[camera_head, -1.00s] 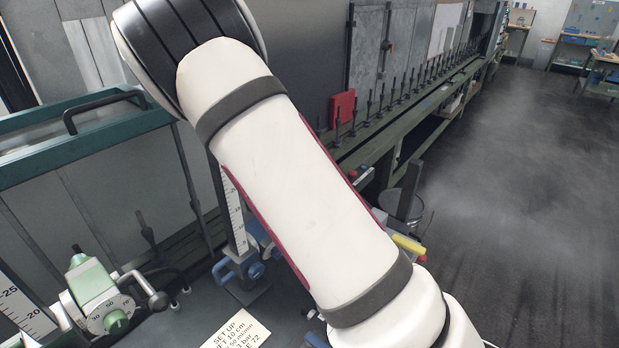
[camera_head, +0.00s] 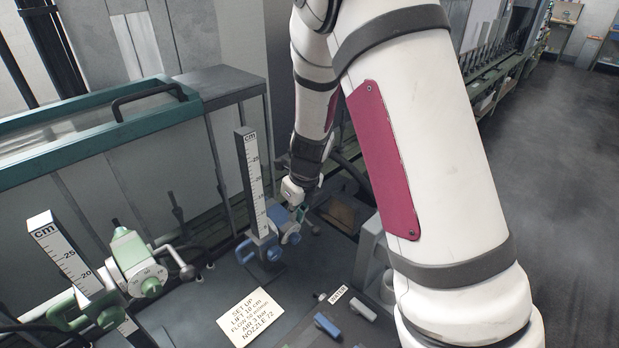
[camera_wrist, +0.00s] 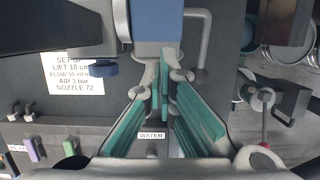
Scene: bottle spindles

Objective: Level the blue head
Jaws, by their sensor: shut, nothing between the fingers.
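The blue head (camera_head: 288,232) sits on an upright post with a cm scale (camera_head: 255,185) in the head view. In the wrist view the blue head (camera_wrist: 158,20) is at the top centre, just beyond the fingertips. My gripper (camera_wrist: 166,72) has grey fingers with green pads that come together there, and it is shut with nothing between them. In the head view my gripper (camera_head: 298,195) is at the blue head, and partly hides it; whether they touch is unclear. The head's tilt cannot be told.
A green head (camera_head: 138,262) with a dial and lever stands on a second scale post at left. A set-up card (camera_head: 244,316) lies on the bench. A WATER label (camera_wrist: 151,135) and small coloured levers (camera_head: 327,325) are nearby. A teal-framed tank (camera_head: 90,130) stands behind.

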